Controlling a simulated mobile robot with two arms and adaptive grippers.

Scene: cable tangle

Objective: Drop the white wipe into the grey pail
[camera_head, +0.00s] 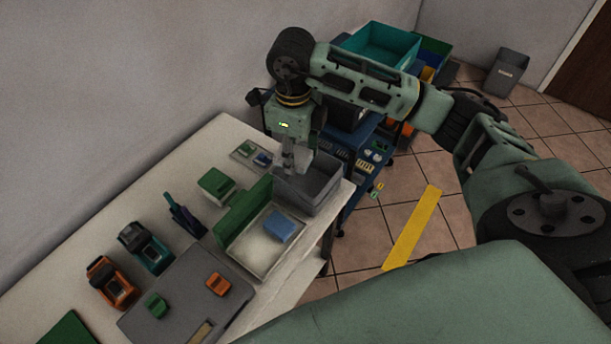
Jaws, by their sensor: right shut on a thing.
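The grey pail (322,193), an open box-shaped container, stands at the right end of the white table. My right gripper (290,160) points down over the pail's back left part, with its fingertips near the rim. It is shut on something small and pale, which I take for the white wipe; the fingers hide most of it. No other wipe shows on the table. I cannot tell whether the held thing is inside the pail or just above it. My left gripper is not in view.
A white tray (248,254) with a blue block (279,227) and a green upright panel (243,215) are beside the pail. A blue cart (366,137) with bins stands behind. Another grey bin (506,72) stands on the floor at the far right.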

